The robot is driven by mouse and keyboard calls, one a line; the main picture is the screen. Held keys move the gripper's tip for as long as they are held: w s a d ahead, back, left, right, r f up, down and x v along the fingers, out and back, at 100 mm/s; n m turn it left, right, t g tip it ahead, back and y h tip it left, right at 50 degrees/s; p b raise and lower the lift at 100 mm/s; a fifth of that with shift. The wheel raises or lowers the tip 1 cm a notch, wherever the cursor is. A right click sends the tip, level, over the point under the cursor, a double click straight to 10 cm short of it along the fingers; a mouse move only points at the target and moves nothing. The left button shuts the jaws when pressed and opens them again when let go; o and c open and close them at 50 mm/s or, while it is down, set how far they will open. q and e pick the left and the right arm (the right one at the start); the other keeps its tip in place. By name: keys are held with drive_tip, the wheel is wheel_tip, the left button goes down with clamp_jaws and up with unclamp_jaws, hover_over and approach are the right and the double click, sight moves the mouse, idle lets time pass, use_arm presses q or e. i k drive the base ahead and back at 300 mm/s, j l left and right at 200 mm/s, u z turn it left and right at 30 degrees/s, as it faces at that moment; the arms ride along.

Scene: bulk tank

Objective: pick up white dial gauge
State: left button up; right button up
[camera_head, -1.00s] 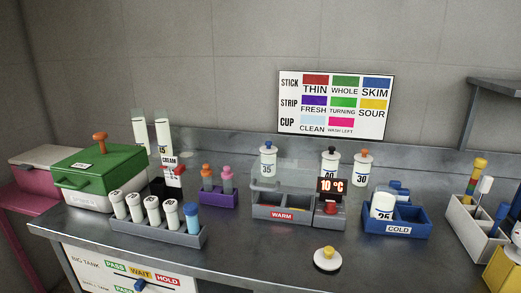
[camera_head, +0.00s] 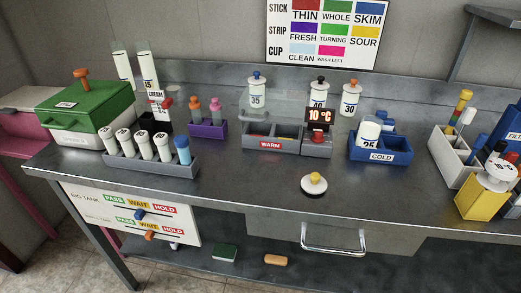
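A white round piece with dark markings, which looks like the white dial gauge (camera_head: 497,173), is at the right edge of the head view. It sits on top of a yellow block (camera_head: 482,203) near the right end of the bench. A clear or pale part at its right side is hard to make out. Neither of my grippers is in view.
A white disc with a yellow knob (camera_head: 313,187) lies alone at the bench's front middle. Left of the yellow block is a grey caddy (camera_head: 447,158) with upright tools. A blue COLD tray (camera_head: 382,155) and grey WARM tray (camera_head: 262,144) stand further back. The front strip is mostly clear.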

sight(499, 171)
drive_tip(key=z, duration=1.65)
